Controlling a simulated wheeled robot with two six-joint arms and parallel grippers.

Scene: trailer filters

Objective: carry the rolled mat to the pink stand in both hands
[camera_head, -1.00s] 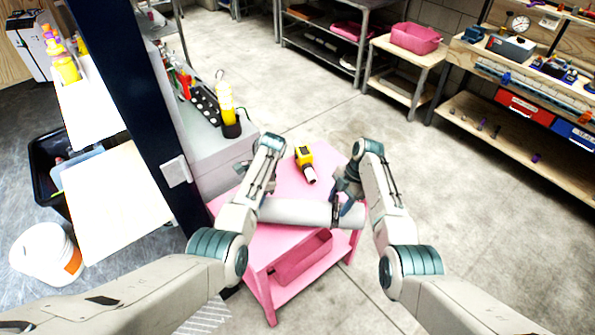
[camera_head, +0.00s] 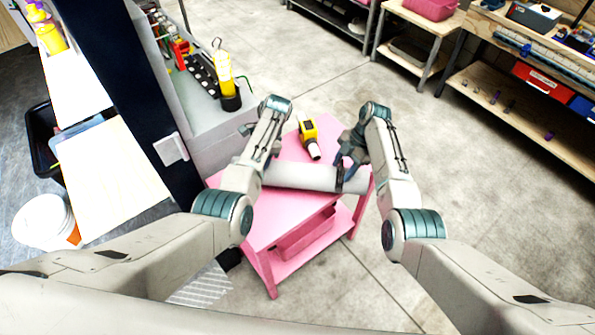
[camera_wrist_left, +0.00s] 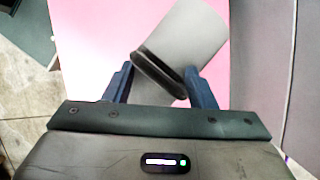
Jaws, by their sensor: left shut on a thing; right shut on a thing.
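The rolled mat (camera_head: 300,177) is a pale grey roll with a dark band near its right end. It lies level across the pink stand (camera_head: 273,222) in the head view; whether it touches the top I cannot tell. My right gripper (camera_head: 345,172) is shut on the mat near the band at its right end. My left gripper (camera_wrist_left: 158,88) is shut on the other end, seen in the left wrist view, where a dark band of the mat (camera_wrist_left: 192,38) sits between the fingers. In the head view my left arm hides that end.
A dark post (camera_head: 130,90) and a grey bench (camera_head: 205,115) with a yellow lamp (camera_head: 224,72) are close on the left. Open floor lies right.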

